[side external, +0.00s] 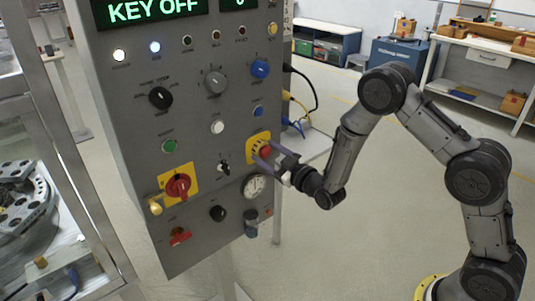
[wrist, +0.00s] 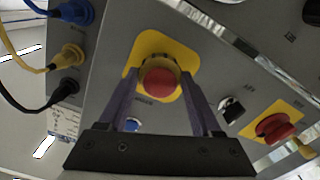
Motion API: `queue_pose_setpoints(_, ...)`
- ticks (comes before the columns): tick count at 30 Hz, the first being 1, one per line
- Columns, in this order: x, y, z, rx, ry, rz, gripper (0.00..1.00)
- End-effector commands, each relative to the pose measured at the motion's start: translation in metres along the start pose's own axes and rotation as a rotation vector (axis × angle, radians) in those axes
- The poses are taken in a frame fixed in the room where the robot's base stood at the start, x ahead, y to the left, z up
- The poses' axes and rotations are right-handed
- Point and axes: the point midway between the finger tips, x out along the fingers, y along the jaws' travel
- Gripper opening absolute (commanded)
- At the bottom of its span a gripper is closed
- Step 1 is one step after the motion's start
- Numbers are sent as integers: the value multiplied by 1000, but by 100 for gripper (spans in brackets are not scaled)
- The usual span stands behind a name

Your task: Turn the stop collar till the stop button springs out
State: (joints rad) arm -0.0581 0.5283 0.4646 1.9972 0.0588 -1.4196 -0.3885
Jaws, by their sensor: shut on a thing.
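The red stop button (wrist: 161,83) sits on a yellow plate (wrist: 143,48) on the grey panel, and it also shows in the side external view (side external: 265,152). The stop collar (wrist: 157,63) is a yellowish ring just behind the red head, partly hidden by it. My gripper (wrist: 163,76) is shut on the collar, one long finger on each side of the button. In the side external view my gripper (side external: 263,150) reaches the panel from the right. How far the button stands out is hard to tell.
A red rotary switch (side external: 178,187) on a yellow plate, a black key switch (side external: 223,168) and a round gauge (side external: 254,186) are near. Blue, yellow and black cables (side external: 298,100) hang at the panel's right edge. The display (side external: 155,10) reads KEY OFF.

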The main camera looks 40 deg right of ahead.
Motion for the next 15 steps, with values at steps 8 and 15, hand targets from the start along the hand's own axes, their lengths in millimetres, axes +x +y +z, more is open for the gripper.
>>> queue_pose_setpoints(8, 0, 0, 0, 246, 0, 0, 10)
queue_pose_setpoints(15, 0, 0, -1, 418, 1, 0, 10)
